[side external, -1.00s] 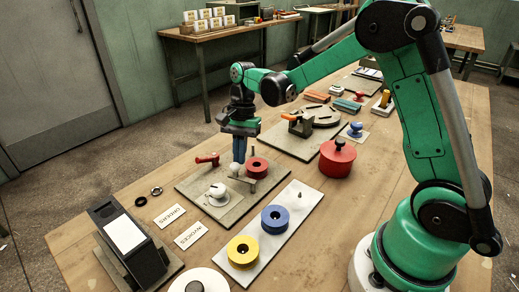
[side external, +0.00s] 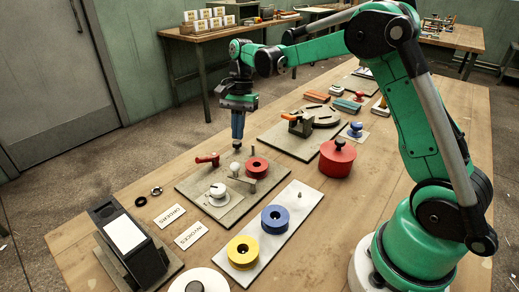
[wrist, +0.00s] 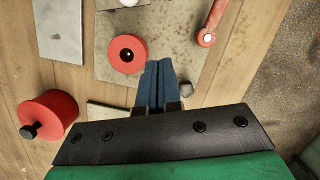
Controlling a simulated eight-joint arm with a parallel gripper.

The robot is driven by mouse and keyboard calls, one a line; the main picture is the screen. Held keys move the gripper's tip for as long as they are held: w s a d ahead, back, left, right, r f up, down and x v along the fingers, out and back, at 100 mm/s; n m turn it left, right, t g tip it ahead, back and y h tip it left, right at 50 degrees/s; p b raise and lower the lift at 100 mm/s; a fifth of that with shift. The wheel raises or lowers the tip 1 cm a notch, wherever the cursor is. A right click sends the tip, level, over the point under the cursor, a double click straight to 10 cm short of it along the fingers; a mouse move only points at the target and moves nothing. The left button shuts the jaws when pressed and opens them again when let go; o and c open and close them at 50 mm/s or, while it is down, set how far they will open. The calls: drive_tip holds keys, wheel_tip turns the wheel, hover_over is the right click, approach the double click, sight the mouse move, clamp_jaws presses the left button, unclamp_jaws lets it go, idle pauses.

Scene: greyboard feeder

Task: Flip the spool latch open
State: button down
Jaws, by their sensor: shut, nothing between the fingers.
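The red spool (side external: 257,166) sits on a grey board (side external: 189,187), and shows left of my fingers in the wrist view (wrist: 127,50). A thin bar (side external: 241,179) lies beside the spool, with a small post at its near end; I cannot tell for sure that it is the latch. A pale ball knob (side external: 235,167) stands left of the spool. My gripper (side external: 237,141) is shut and empty, pointing down above the far part of the board, apart from the knob and spool. In the wrist view its blue fingers (wrist: 158,70) are together and hide part of the board.
A red lever (side external: 207,159) and a white dial (side external: 217,191) share the board. A plate with blue (side external: 275,217) and yellow (side external: 243,251) spools lies in front. A red pot (side external: 337,157) stands to the right. A black-framed stand (side external: 130,244) is at left.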

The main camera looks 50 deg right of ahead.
drive_tip(key=v, duration=0.5)
drive_tip(key=shift+w+a+r, duration=0.1)
drive_tip(key=shift+w+r, duration=0.2)
drive_tip(key=shift+r, duration=0.1)
drive_tip(key=s+a+n+t+h, duration=0.1)
drive_tip(key=s+a+n+t, duration=0.2)
drive_tip(key=s+n, duration=0.3)
drive_tip(key=s+a+n+t+h, duration=0.1)
drive_tip(key=s+a+n+t, duration=0.2)
drive_tip(key=s+n+t, duration=0.2)
drive_tip(key=s+n, duration=0.2)
drive_tip(key=s, duration=0.1)
drive_tip(key=shift+a+f+h, duration=0.3)
drive_tip(key=shift+a+f, duration=0.05)
drive_tip(key=shift+a, duration=0.05)
